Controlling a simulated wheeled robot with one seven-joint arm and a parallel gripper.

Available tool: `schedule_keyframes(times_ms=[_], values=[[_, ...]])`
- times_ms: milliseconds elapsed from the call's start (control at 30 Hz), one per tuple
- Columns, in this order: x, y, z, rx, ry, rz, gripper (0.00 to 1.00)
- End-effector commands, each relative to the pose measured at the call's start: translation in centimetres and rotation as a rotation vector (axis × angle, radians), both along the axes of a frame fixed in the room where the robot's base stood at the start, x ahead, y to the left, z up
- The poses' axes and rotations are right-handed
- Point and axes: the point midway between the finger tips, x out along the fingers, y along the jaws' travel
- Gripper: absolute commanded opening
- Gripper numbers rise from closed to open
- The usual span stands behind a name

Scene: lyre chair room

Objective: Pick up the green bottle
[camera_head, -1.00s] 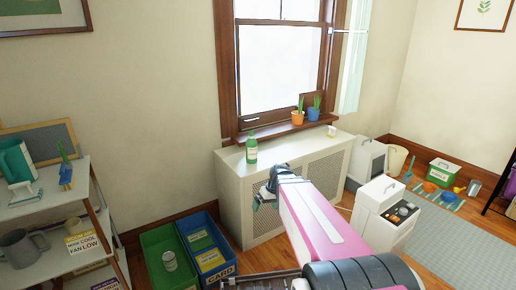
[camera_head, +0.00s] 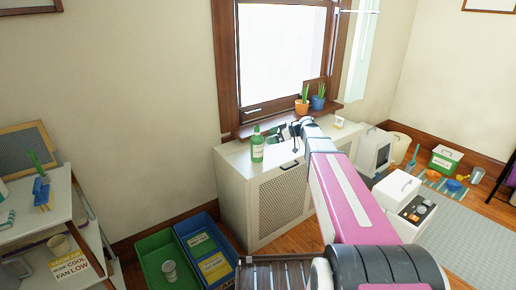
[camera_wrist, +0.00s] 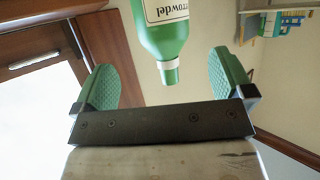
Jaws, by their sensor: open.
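The green bottle (camera_head: 257,150) with a white label stands upright on the white radiator cover (camera_head: 228,158) below the window. My gripper (camera_head: 280,131) is open just to the right of the bottle in the head view, near the height of its upper part. In the wrist view the bottle (camera_wrist: 168,35) appears upside down, cap towards the gripper's palm plate. It lines up with the gap between the two green finger pads of my gripper (camera_wrist: 167,80). Nothing is gripped, and I cannot tell whether the bottle is between the fingertips or just beyond them.
Two potted plants, one orange (camera_head: 302,106) and one blue (camera_head: 318,102), stand on the windowsill behind. A small white object (camera_head: 339,122) sits on the cover's right end. A green crate (camera_head: 165,258) and a blue crate (camera_head: 207,248) are on the floor at left.

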Motion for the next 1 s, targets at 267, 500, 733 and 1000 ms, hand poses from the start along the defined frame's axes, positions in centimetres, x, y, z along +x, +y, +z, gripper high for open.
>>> schedule_keyframes(times_ms=[267,500,733,1000], values=[[0.7,2.9,-1.3,-0.001,0.002,-0.001,0.99],[0.9,4.9,-2.3,0.0,0.002,0.0,0.99],[1.5,7.3,-3.5,0.0,0.003,-0.001,0.99],[1.5,7.4,-3.5,0.0,0.003,-0.002,0.83]])
